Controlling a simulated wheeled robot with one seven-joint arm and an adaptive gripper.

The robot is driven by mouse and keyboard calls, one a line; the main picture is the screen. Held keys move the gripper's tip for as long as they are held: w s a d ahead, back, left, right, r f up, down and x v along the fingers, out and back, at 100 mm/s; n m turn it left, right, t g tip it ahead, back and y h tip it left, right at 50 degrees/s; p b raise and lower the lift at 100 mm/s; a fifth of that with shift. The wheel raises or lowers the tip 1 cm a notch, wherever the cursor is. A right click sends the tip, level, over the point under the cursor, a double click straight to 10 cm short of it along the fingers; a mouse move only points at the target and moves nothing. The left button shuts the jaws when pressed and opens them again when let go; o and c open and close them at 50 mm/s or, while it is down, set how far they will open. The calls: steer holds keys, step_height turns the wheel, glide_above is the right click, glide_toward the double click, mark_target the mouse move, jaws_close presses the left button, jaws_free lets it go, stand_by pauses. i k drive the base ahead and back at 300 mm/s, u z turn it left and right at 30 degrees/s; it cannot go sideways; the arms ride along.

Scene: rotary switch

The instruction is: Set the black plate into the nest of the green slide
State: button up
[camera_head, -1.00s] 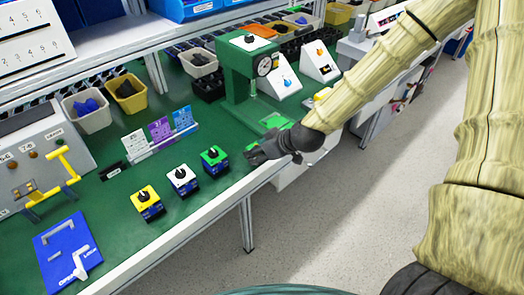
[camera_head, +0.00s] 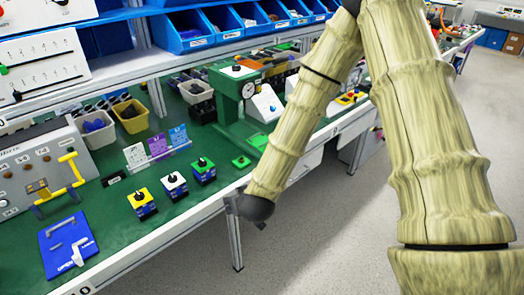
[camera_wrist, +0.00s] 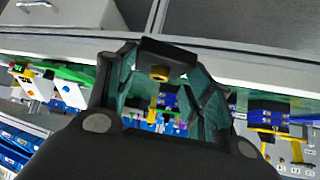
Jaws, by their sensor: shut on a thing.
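In the wrist view my gripper (camera_wrist: 162,66) is shut on the black plate (camera_wrist: 172,52), which sits crosswise at the fingertips with a small brass-coloured part under it. In the head view my forearm hides the gripper and plate; only the dark wrist shows, at the bench's front edge. The bright green slide (camera_head: 258,140) seems to be the flat piece beside the green press (camera_head: 232,100), partly covered by my arm. A smaller bright green piece lies nearer the bench edge; I cannot tell if it belongs to the slide. The nest is not clearly visible. The plate is apart from the slide.
Yellow (camera_head: 142,203), white (camera_head: 174,185) and green-topped (camera_head: 203,170) rotary switches stand left of my wrist. Cards in a holder (camera_head: 158,150) stand behind them. A blue board (camera_head: 68,245) lies at the left front. Open floor lies right of the bench edge.

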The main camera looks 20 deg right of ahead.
mark_target(260, 141)
steer(key=k, duration=1.15)
steer(key=z, duration=0.75)
steer(key=i, duration=1.35)
steer(key=u, duration=0.75)
steer(key=i, duration=0.5)
